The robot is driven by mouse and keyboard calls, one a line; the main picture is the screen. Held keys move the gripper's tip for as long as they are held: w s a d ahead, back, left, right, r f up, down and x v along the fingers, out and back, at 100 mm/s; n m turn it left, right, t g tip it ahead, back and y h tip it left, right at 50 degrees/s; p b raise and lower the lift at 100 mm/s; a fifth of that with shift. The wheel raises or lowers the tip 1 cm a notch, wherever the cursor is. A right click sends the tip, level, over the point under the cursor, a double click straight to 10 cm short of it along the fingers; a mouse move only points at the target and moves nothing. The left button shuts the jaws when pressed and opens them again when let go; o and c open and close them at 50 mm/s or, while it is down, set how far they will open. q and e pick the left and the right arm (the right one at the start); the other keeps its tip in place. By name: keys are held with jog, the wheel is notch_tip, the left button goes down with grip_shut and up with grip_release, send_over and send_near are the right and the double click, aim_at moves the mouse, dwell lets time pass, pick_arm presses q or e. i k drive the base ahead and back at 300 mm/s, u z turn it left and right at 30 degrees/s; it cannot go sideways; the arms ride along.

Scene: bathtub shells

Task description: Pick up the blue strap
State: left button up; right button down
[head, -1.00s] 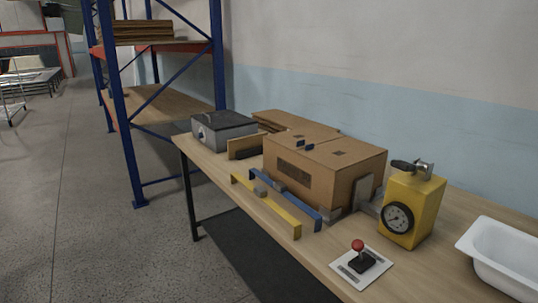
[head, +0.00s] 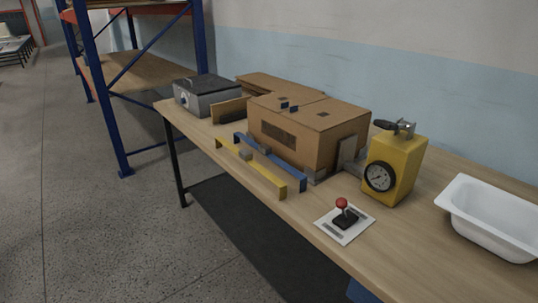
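The blue strap (head: 279,167) is a long bar with bent ends on the wooden table, close in front of the cardboard box (head: 308,135). A yellow strap (head: 262,174) of similar shape lies in front of it, nearer the table's front edge. A small grey block shows by the middle of each strap. Neither of my grippers is in the head view.
On the table (head: 420,258) are a grey device (head: 207,97) at the far left, a red-knobbed joystick (head: 343,218), a yellow gauge box (head: 396,168) and a white tub (head: 495,218). A blue-post shelf (head: 104,95) stands beyond. Floor in front is clear.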

aim_at(265, 149)
jog(key=z, duration=0.1)
jog(key=k, duration=0.95)
jog(key=u, duration=1.35)
jog(key=i, duration=1.7)
jog(key=z, duration=1)
jog(key=i, duration=0.95)
jog(key=z, duration=0.9)
